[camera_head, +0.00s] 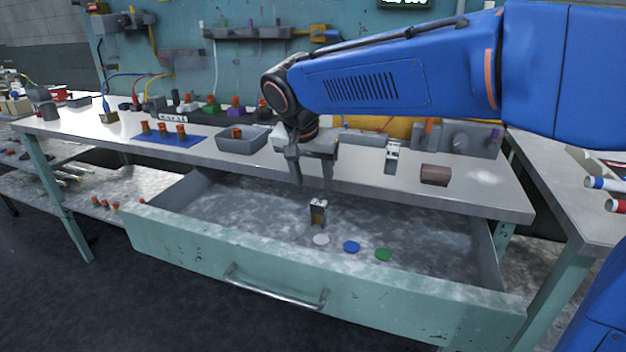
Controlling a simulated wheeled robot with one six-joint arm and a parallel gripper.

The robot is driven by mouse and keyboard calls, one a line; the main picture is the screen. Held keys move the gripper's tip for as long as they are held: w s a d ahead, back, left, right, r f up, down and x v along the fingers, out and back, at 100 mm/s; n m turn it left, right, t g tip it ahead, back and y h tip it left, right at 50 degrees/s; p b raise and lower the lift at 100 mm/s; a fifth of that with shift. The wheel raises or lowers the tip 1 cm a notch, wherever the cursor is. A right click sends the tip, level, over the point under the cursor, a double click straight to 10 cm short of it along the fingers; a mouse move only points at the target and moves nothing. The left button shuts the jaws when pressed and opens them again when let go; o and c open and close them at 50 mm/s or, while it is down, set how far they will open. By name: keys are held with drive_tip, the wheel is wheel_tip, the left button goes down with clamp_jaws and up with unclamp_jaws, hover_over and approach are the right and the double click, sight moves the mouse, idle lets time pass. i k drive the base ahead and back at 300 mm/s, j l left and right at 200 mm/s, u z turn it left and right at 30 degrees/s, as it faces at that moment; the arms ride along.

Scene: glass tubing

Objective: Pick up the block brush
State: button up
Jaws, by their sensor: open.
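In the picture the fingertips are just above the block, and I cannot tell the exact gap in depth. A dark brown block (434,175) lies apart on the bench top to the right.
The drawer (200,254) is pulled out, its front wall nearest me. The bench (350,176) holds a grey tray (242,141) behind. The drawer's left side is mostly clear.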

sight(429, 175)
drive_tip(key=k, duration=1)
